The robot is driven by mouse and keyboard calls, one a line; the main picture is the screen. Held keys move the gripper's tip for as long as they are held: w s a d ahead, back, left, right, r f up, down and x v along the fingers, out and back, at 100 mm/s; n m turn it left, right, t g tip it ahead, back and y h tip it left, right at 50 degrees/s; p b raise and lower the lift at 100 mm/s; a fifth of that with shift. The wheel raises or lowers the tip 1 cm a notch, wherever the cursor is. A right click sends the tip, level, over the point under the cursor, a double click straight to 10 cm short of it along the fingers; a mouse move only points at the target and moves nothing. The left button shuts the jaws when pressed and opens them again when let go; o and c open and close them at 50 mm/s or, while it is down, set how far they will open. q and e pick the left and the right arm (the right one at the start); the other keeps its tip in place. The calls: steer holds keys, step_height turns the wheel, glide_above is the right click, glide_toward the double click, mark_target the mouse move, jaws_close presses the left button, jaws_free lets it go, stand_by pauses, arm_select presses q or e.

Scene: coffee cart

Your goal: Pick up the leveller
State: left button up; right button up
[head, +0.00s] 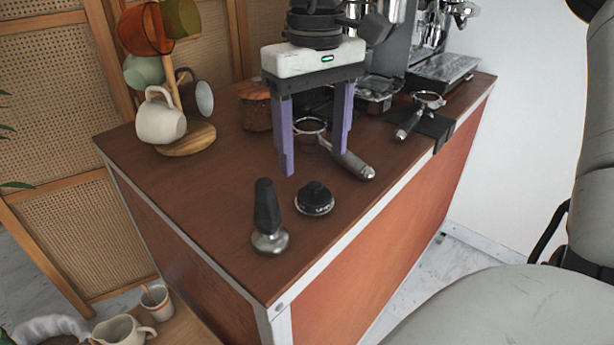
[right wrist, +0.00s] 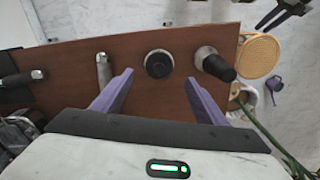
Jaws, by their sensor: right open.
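The leveller (head: 315,198) is a low, round black puck with a metal rim, standing on the brown cart top near its front edge. It also shows in the right wrist view (right wrist: 158,64), ahead of and between the fingers. My right gripper (head: 316,165) is open, its two purple fingers pointing down over the counter, behind the leveller in the head view. Nothing is between its fingertips in the right wrist view (right wrist: 158,95), and the leveller is apart from them.
A tamper (head: 267,216) with a black handle stands left of the leveller. A portafilter (head: 354,165) lies behind the leveller, partly hidden by a finger. Another portafilter (head: 403,130) sits on a black mat. A mug tree (head: 186,140) stands at left.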

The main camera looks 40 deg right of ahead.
mark_target(314, 184)
step_height(314, 184, down, 8)
steer(key=shift+d+r+b, duration=0.1)
steer(key=shift+r+b, duration=0.05)
steer(key=shift+b, duration=0.15)
steer(key=c, duration=1.1)
steer(key=shift+r, duration=0.1)
steer(key=shift+c, duration=0.8)
steer(key=shift+r, duration=0.15)
